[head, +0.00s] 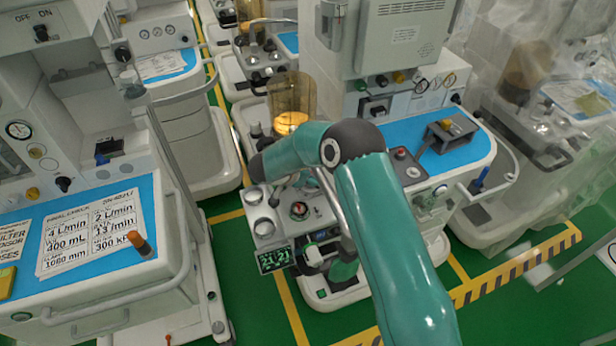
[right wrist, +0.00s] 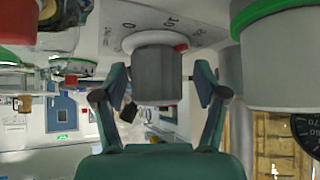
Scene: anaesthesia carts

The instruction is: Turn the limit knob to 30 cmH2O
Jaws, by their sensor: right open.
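In the right wrist view a grey cylindrical knob (right wrist: 157,78) stands on a pale panel, on a white round base. A red mark (right wrist: 181,47) shows at the base's right side. My right gripper (right wrist: 161,86) is open, with one finger on each side of the knob and visible gaps between fingers and knob. In the head view my right arm covers part of the middle cart, and I cannot make out the limit knob there. My left gripper is not in view.
The middle cart carries a round gauge (head: 299,210), a green-lit display (head: 275,259) and an amber cylinder (head: 291,100). In the right wrist view a green-banded white cylinder (right wrist: 285,60) stands close right of the knob. A red part (right wrist: 20,20) is at left.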

